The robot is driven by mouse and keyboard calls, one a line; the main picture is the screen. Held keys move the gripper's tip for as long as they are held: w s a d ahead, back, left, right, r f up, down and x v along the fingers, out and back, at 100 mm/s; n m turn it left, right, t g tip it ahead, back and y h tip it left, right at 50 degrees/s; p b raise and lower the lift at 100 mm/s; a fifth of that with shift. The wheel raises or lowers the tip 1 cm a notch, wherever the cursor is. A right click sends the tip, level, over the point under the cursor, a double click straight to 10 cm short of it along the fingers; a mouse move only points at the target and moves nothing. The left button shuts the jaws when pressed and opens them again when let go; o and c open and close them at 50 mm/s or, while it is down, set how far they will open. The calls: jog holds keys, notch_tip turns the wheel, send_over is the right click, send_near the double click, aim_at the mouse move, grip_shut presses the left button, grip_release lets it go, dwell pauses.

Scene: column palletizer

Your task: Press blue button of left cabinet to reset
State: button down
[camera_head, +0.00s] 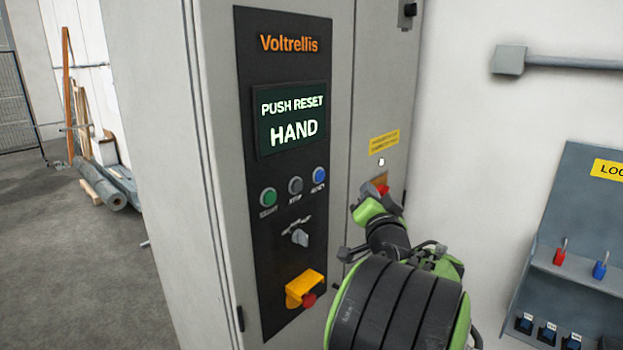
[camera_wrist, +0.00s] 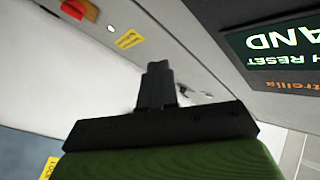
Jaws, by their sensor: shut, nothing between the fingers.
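The cabinet (camera_head: 160,130) has a black control panel labelled Voltrellis. Its screen (camera_head: 292,119) reads "PUSH RESET" and "HAND", and shows upside down in the wrist view (camera_wrist: 272,48). The blue button (camera_head: 320,175) is at the right end of a row, beside a grey button (camera_head: 295,185) and a green button (camera_head: 268,197). My gripper (camera_head: 378,200) is to the right of the blue button and apart from it, in front of the cabinet's right part. In the wrist view my gripper (camera_wrist: 157,72) is shut and empty. The blue button is not visible there.
Below the buttons are a grey selector switch (camera_head: 300,237) and a yellow guard (camera_head: 303,284) with a red button (camera_head: 309,299). A red switch (camera_head: 382,188) is just behind my gripper. A grey padlock board (camera_head: 575,220) hangs at right. Open floor (camera_head: 80,270) lies left.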

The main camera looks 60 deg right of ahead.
aim_at(320, 176)
jog(key=w+d+p, duration=0.1)
jog(key=w+p, duration=0.6)
jog(key=w, duration=0.2)
jog(key=shift+r, duration=0.1)
dwell(1.4)
dwell(0.4)
jog(key=shift+w, duration=0.4)
